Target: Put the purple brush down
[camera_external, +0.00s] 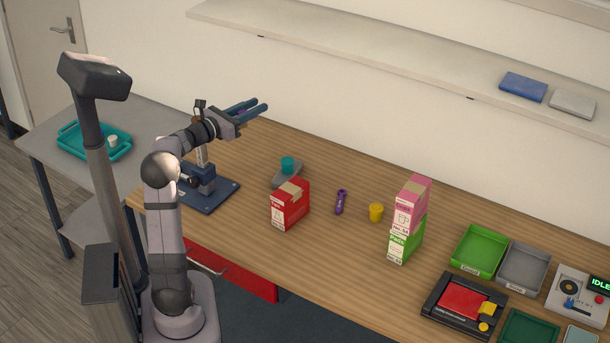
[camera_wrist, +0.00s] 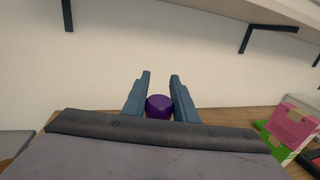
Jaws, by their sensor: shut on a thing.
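My gripper (camera_external: 256,108) is raised above the back left of the wooden table (camera_external: 330,255), pointing level toward the wall. Its two blue fingers (camera_wrist: 159,85) are closed around a purple thing (camera_wrist: 159,106), which I take for the purple brush. Only its rounded purple end shows in the wrist view, between the fingers. A bit of purple (camera_external: 240,112) shows at the finger bases in the external view; the rest is hidden.
A red carton (camera_external: 290,204), a yellow cup (camera_external: 376,212) and a pink carton (camera_external: 412,203) on a green one (camera_external: 405,242) stand on the table. Green (camera_external: 479,251) and grey (camera_external: 523,269) trays are at right. A shelf (camera_external: 400,52) runs above. The front middle table is clear.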

